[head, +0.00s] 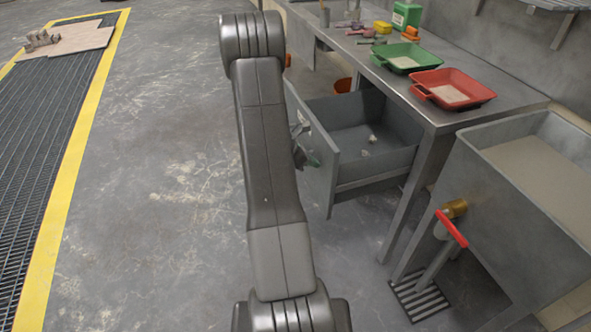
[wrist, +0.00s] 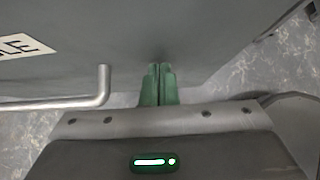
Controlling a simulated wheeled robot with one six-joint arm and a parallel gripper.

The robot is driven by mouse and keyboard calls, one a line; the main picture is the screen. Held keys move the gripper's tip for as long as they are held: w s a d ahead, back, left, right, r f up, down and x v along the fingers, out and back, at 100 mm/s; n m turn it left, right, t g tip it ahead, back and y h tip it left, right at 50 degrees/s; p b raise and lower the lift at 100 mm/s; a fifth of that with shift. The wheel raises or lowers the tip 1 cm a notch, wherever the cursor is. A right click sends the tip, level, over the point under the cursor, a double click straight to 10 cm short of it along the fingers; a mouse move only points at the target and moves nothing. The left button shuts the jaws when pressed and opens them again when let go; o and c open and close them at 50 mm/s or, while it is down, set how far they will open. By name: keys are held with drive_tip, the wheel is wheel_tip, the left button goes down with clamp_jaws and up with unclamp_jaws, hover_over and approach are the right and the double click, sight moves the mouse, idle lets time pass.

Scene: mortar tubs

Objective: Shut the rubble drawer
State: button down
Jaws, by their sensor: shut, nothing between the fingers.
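The rubble drawer (head: 327,182) is grey metal and stands open, pulled out to the left from under the bench in the head view. A few pale lumps (head: 368,146) lie inside it. In the wrist view its grey front (wrist: 225,35) fills the top, with a label (wrist: 18,45) ending in "LE" at upper left and a bar handle (wrist: 60,103) left of my fingers. My gripper (wrist: 159,70) has green fingers, shut together and empty, pointing at the drawer front beside the handle. I cannot tell if they touch. In the head view my arm hides most of the gripper.
The metal bench (head: 440,118) carries a green tub (head: 405,58), a red tub (head: 455,90) and small tools. A metal basin (head: 500,200) with a red-handled valve (head: 452,229) stands at right. An orange bucket (head: 343,85) sits behind the drawer. Left floor is clear up to a yellow-edged grating (head: 50,130).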

drive_tip(key=w+d, duration=0.3)
drive_tip(key=d, duration=0.7)
drive_tip(key=w+d+p, duration=0.1)
drive_tip(key=w+d, duration=0.2)
drive_tip(key=d, duration=0.7)
drive_tip(key=w+d, duration=0.3)
drive_tip(key=d, duration=0.7)
drive_tip(key=shift+w, duration=0.4)
drive_tip(key=shift+d+r, duration=0.1)
drive_tip(key=shift+r, duration=0.1)
